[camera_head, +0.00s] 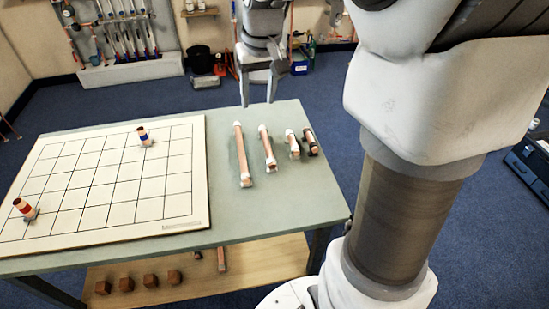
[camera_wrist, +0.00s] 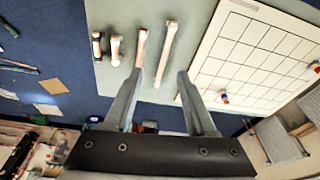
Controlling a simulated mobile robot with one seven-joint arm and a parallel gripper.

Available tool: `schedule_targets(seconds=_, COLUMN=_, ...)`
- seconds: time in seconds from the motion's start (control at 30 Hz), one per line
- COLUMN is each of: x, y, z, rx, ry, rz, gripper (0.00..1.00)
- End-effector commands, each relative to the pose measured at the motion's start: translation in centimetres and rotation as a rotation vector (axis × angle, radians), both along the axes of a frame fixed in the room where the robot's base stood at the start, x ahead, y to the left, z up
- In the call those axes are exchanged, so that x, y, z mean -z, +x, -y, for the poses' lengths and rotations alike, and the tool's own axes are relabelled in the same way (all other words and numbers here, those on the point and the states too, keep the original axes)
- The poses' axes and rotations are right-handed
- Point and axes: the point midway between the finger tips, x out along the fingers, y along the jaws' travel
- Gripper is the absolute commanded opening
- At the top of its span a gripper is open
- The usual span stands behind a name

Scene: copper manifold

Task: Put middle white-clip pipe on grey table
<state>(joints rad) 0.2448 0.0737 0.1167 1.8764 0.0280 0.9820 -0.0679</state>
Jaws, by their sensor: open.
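The middle white-clip pipe (camera_head: 268,149), copper with white ends, lies on the grey table (camera_head: 275,205), between a longer white-clip pipe (camera_head: 243,156) and a shorter white-clip pipe (camera_head: 293,144). My gripper (camera_head: 258,103) is open and empty near the table's far edge, beyond the far ends of the two longer pipes. In the wrist view the middle pipe (camera_wrist: 141,45) shows just beyond the left fingertip of my gripper (camera_wrist: 160,76), which partly hides its near end. The longer pipe (camera_wrist: 165,55) appears between the fingers.
A short pipe with black clips (camera_head: 311,144) lies right of the row. A white grid board (camera_head: 100,180) covers the table's left, with two small banded copper pieces (camera_head: 144,136) (camera_head: 25,209) on it. The table's front right is clear. Several brown blocks (camera_head: 150,279) sit on the lower shelf.

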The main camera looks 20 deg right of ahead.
Motion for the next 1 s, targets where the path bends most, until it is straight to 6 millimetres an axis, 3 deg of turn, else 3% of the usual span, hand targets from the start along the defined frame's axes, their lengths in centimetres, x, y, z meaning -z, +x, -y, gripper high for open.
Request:
schedule_targets(seconds=0.1, x=-1.9, y=-3.4, z=-1.3, rx=-0.013, ry=-0.022, rz=0.046, gripper=0.56)
schedule_targets(seconds=0.3, x=-3.5, y=-9.0, z=-3.1, rx=-0.033, ry=-0.043, rz=0.117, gripper=0.56)
schedule_targets(seconds=0.6, x=-3.3, y=-16.9, z=-4.7, rx=-0.059, ry=-0.048, rz=0.226, gripper=0.56)
schedule_targets(seconds=0.8, x=-2.4, y=-19.9, z=-5.0, rx=-0.065, ry=-0.039, rz=0.272, gripper=0.56)
schedule_targets(seconds=1.0, x=-1.9, y=-20.7, z=-5.1, rx=-0.067, ry=-0.033, rz=0.281, gripper=0.56)
